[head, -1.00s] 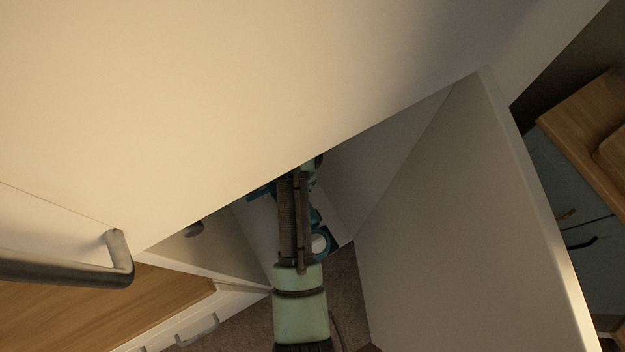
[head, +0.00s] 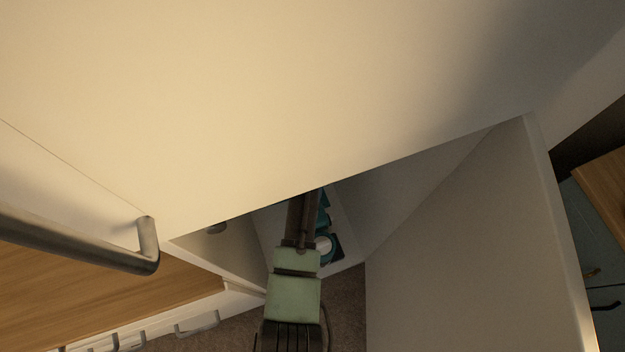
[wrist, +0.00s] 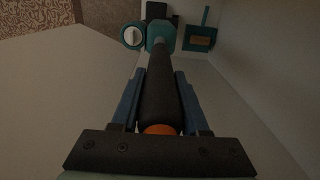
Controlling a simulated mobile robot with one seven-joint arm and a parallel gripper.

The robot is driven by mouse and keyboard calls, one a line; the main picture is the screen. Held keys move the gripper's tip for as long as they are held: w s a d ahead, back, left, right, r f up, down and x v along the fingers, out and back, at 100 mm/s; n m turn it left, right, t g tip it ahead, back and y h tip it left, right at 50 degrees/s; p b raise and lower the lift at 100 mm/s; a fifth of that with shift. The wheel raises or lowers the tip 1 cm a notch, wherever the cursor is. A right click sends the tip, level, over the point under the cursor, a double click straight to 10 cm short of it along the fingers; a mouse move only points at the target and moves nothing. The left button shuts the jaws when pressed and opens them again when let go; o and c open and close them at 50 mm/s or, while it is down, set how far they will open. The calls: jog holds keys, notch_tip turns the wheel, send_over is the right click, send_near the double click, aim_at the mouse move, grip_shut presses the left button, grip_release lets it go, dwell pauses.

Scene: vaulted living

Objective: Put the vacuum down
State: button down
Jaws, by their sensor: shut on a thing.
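The vacuum has a black shaft (wrist: 158,90) with an orange band below and a teal part (wrist: 160,32) at its far end. In the wrist view my gripper (wrist: 158,76) has its two blue fingers on either side of the black shaft, shut on it. In the head view teal parts (head: 323,222) and a white round piece show beside my arm, deep inside a narrow pale cabinet. My gripper is hidden there behind the pale panel and my arm. I cannot tell whether the vacuum touches the cabinet floor.
A large pale panel (head: 290,110) fills the upper head view, with a metal bar handle (head: 90,245) at left. Another pale panel (head: 460,240) stands close to the right of my arm. A wooden surface (head: 110,300) lies lower left. Brown carpet (head: 346,300) shows below.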

notch_tip(320, 180, down, 2)
jog(key=shift+f, duration=0.2)
jog(key=shift+w+a+f, duration=0.1)
jog(key=shift+w+f, duration=0.15)
jog(key=shift+f, duration=0.15)
jog(key=shift+c, duration=2)
grip_release()
jog(key=shift+s+f, duration=0.15)
jog(key=shift+s, duration=0.05)
notch_tip(320, 180, up, 8)
jog(key=shift+f, duration=0.2)
